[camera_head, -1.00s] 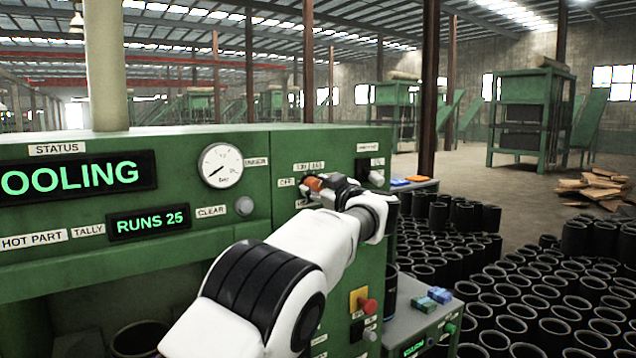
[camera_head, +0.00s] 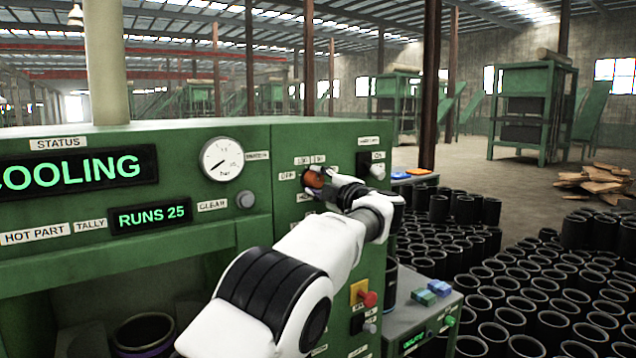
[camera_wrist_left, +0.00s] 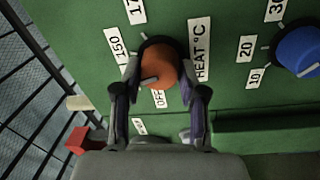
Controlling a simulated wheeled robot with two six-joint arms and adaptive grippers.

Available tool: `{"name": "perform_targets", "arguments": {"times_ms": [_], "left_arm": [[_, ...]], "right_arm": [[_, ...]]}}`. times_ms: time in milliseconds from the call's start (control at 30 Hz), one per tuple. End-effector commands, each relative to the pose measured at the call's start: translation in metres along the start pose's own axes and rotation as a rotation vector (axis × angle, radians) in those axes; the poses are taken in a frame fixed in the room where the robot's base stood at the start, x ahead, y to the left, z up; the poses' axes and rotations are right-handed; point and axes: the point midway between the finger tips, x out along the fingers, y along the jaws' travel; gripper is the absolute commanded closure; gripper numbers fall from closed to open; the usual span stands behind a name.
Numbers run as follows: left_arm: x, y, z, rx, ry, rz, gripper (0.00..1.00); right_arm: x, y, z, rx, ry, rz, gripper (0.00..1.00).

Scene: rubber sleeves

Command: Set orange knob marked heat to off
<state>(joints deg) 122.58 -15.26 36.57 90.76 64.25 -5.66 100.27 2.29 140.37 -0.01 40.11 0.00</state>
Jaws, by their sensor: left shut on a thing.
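The orange knob (camera_head: 314,179) is on the green machine panel. It also shows in the left wrist view (camera_wrist_left: 158,62), beside the "HEAT °C" label (camera_wrist_left: 200,50). My left gripper (camera_wrist_left: 160,74) is closed around the knob, one finger on each side. It also shows in the head view (camera_head: 325,184). A pale mark on the knob's lower left edge lies between the "150" label (camera_wrist_left: 117,45) and the "OFF" label (camera_wrist_left: 159,98). My left arm hides the panel below the knob in the head view. My right gripper is not in view.
A blue knob (camera_wrist_left: 299,50) stands to the right in the left wrist view. A red button (camera_head: 369,299) sits lower on the panel, and a toggle (camera_head: 377,171) is right of the orange knob. Black sleeves (camera_head: 520,280) crowd the floor at right.

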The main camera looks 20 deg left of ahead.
Motion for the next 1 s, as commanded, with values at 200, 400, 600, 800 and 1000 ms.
{"name": "perform_targets", "arguments": {"times_ms": [200, 400, 600, 800, 1000], "left_arm": [[0.0008, 0.0024, -0.0003, -0.204, 0.015, 0.003, 0.93], [0.0009, 0.0035, 0.0001, -0.395, 0.029, 0.003, 0.93], [0.0010, 0.0045, 0.0000, -0.582, 0.045, 0.003, 0.93], [0.0010, 0.0058, 0.0001, -0.748, 0.057, 0.002, 0.93], [0.0009, 0.0061, 0.0000, -0.866, 0.067, 0.003, 0.93]], "right_arm": [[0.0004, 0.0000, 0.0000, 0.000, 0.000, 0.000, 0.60], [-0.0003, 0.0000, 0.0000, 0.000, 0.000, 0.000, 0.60], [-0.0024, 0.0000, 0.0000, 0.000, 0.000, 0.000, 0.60], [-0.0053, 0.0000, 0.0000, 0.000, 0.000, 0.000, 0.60], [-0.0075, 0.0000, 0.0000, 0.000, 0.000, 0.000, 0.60]]}}
